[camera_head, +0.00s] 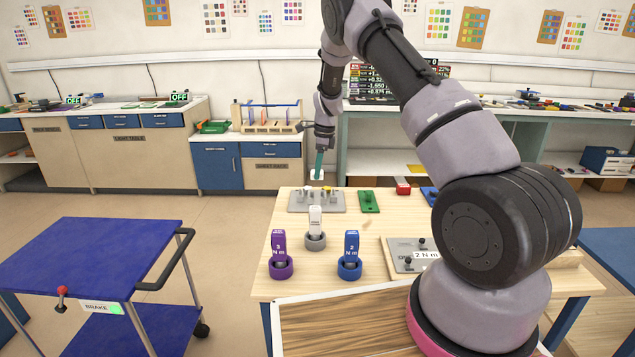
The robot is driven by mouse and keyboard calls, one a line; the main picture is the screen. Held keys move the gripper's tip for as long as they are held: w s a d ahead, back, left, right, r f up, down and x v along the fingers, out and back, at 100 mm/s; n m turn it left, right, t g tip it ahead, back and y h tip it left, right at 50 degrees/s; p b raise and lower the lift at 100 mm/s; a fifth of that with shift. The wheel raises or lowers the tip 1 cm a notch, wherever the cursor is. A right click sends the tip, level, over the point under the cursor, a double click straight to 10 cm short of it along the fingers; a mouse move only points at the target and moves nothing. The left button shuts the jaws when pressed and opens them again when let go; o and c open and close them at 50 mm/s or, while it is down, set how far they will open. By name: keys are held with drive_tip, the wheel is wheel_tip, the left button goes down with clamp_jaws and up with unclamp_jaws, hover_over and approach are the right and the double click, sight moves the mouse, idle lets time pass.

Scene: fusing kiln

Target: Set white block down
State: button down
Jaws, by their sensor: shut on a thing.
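My gripper (319,162) is at the far end of the wooden table (282,219), pointing down. It is shut on a small white block (317,175) at its tip. The white block is over the back part of a grey plate (298,204) that carries small yellowish pieces. The block is small in the picture, and I cannot tell whether it touches anything below it.
White (315,216), purple (279,246) and blue (350,244) tools stand in round holders nearer me. A green piece (369,201) lies right of the plate. A blue cart (95,262) stands left, with open floor between it and the table.

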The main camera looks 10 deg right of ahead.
drive_tip(key=shift+r, duration=0.55)
